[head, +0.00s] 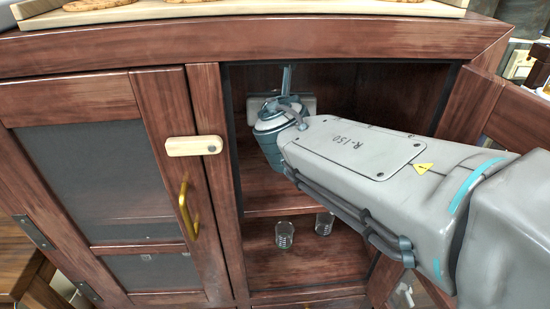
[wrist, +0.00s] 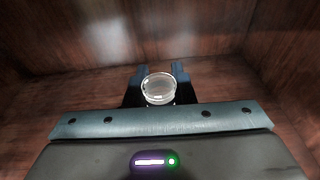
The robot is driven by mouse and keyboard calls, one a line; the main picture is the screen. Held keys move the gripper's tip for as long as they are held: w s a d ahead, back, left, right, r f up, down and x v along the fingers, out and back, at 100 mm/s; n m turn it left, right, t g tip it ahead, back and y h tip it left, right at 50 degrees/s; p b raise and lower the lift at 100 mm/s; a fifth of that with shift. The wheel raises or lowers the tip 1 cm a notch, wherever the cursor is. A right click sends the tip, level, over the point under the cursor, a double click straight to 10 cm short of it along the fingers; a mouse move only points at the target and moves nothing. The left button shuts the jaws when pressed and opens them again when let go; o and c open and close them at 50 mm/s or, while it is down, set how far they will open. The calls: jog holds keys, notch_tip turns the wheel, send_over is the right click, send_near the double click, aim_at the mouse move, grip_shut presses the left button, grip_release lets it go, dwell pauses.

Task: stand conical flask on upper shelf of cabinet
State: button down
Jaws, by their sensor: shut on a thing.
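The wooden cabinet (head: 203,100) has its right compartment open, with an upper shelf (head: 268,190) and a lower level. My gripper (wrist: 158,86) is inside the upper part of that compartment. In the wrist view it is shut on a clear glass piece with a round rim, which I take to be the conical flask (wrist: 158,90). Only the flask's mouth and upper part show; its base is hidden, so I cannot tell whether it touches the shelf. In the head view my arm hides most of the gripper and the flask.
Two small glass vessels (head: 284,235) (head: 324,223) stand on the lower level. The left door (head: 100,180) is closed, with a brass handle (head: 188,210). The right door (head: 478,100) stands open beside my arm. A wooden tray (head: 240,10) lies on top.

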jog(key=shift+a+f+b, duration=0.15)
jog(key=shift+f+b, duration=0.1)
jog(key=shift+b, duration=0.05)
jog(key=shift+n+y, duration=0.3)
jog(key=f+b, duration=0.1)
jog(key=f, duration=0.1)
jog(key=f+b, duration=0.1)
jog(key=f, duration=0.1)
jog(key=shift+a+f, duration=0.2)
jog(key=shift+f, duration=0.1)
jog(key=shift+f+b, duration=1.25)
jog(key=shift+f, duration=1.05)
jog(key=shift+f, duration=0.2)
jog(key=c, duration=1.2)
grip_release()
jog(key=shift+c, duration=0.2)
jog(key=shift+r, duration=0.1)
